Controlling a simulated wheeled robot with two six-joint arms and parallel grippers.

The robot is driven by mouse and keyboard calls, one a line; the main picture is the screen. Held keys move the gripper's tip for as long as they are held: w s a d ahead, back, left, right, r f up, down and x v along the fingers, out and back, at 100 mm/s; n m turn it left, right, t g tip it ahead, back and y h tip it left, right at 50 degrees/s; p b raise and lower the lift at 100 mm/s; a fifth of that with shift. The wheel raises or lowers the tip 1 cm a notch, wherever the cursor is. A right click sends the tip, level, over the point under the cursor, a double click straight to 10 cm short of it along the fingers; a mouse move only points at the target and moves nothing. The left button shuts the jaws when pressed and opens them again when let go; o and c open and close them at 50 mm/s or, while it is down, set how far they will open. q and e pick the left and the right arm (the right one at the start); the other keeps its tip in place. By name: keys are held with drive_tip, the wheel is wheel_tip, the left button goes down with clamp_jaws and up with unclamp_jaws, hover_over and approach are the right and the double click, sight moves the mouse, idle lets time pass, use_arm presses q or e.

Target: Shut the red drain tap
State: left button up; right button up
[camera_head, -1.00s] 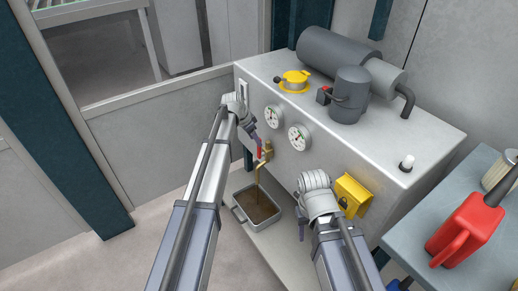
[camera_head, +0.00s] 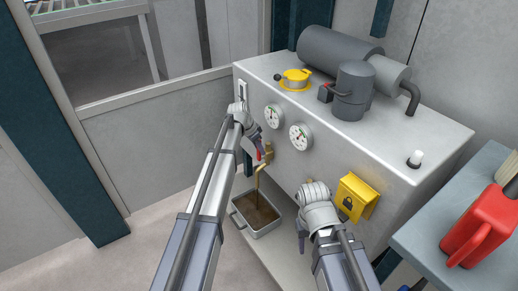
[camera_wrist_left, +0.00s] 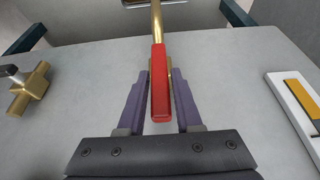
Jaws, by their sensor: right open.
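The red handle of the drain tap (camera_head: 259,155) stands on a brass body low on the front of the grey tank. Brown fluid runs from its spout into a metal drip tray (camera_head: 236,218) on the floor. My left gripper (camera_head: 259,148) is at the handle. In the left wrist view the red handle (camera_wrist_left: 160,95) lies between the two purple fingers of my left gripper (camera_wrist_left: 160,78), with small gaps on both sides, so the jaws are open around it. My right gripper (camera_head: 302,242) hangs open and empty below the yellow lock box, partly hidden by its wrist.
A second brass fitting (camera_wrist_left: 30,90) sits beside the tap. A white-framed gauge (camera_wrist_left: 295,105) is on the other side. Two dials (camera_head: 300,137) and a yellow lock box (camera_head: 355,196) are on the tank front. A table with a red can (camera_head: 480,228) stands at right.

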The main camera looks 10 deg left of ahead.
use_arm(q)
clamp_jaws()
idle(1.0)
